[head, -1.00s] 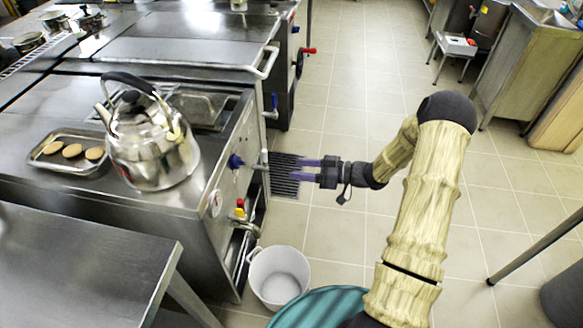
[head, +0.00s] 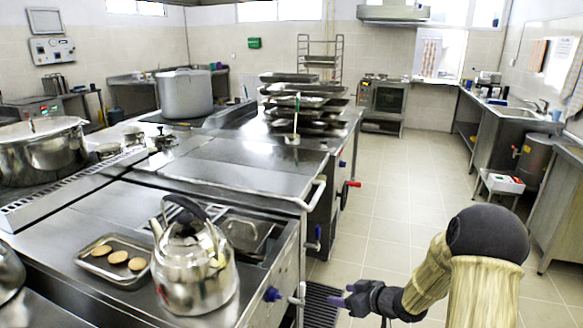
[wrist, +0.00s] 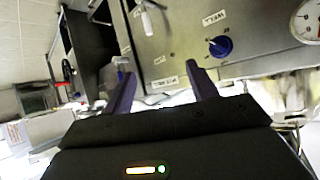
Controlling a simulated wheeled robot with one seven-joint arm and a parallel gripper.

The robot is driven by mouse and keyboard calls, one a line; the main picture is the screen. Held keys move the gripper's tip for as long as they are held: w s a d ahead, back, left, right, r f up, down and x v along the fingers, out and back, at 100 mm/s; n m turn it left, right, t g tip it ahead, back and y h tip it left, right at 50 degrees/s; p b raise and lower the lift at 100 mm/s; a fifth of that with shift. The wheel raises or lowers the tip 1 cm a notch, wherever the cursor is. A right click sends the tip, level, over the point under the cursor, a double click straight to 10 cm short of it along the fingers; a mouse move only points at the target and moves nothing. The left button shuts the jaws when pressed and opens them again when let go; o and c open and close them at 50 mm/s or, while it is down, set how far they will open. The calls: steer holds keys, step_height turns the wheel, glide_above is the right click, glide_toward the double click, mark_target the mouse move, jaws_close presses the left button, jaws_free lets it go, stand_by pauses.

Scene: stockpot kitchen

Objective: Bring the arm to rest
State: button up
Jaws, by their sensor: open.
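My gripper (head: 343,300) is low in the head view, in front of the stove's front panel and above the floor grate. In the wrist view its two purple fingers (wrist: 162,90) stand wide apart with nothing between them. Past the fingertips is the steel front panel (wrist: 175,40) with a blue knob (wrist: 219,46), which shows apart from the fingers. My arm is bent, with its dark joint at the lower right of the head view.
A steel kettle (head: 190,268) and a tray (head: 93,262) of several round patties stand on the stove top. A red-handled valve (head: 352,184) juts from the counter further back. A large pot (head: 185,95) stands behind. The tiled aisle (head: 400,190) is clear.

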steer(key=s+r+m+g+h, duration=0.3)
steer(key=s+r+m+h, duration=0.1)
steer(key=s, duration=0.8)
steer(key=s+r+m+g+h, duration=0.3)
steer(key=s+r, duration=0.1)
steer(key=s, duration=0.8)
steer(key=w+p+v, duration=0.3)
steer(key=p+v, duration=1.1)
steer(key=p, duration=0.1)
steer(key=shift+r, duration=0.65)
steer(key=shift+a, duration=0.1)
